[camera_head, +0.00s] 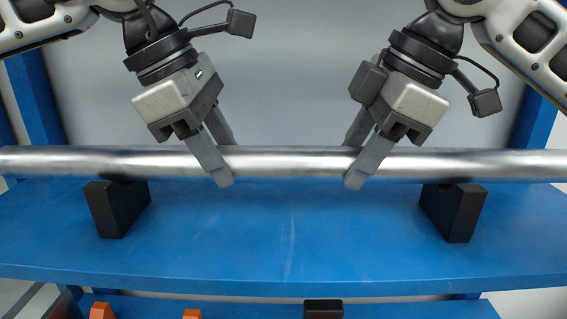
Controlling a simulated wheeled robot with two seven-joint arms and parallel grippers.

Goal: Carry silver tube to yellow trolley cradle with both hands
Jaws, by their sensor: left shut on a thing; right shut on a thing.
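The silver tube (290,162) runs level across the whole camera_head view, and both its ends are cut off by the picture edges. My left gripper (222,162) is shut on the tube left of centre, with its fingers either side of it. My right gripper (357,163) is shut on the tube right of centre in the same way. The tube is over two black support blocks, a left one (112,210) and a right one (458,213). I cannot tell whether it touches them. No yellow trolley or cradle shows in this view.
The black blocks stand on a blue shelf (290,245) with blue uprights (35,95) at the sides and a grey panel (290,70) behind. Below the front edge, a lower blue level holds a black block (323,309) and orange pieces (103,311).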

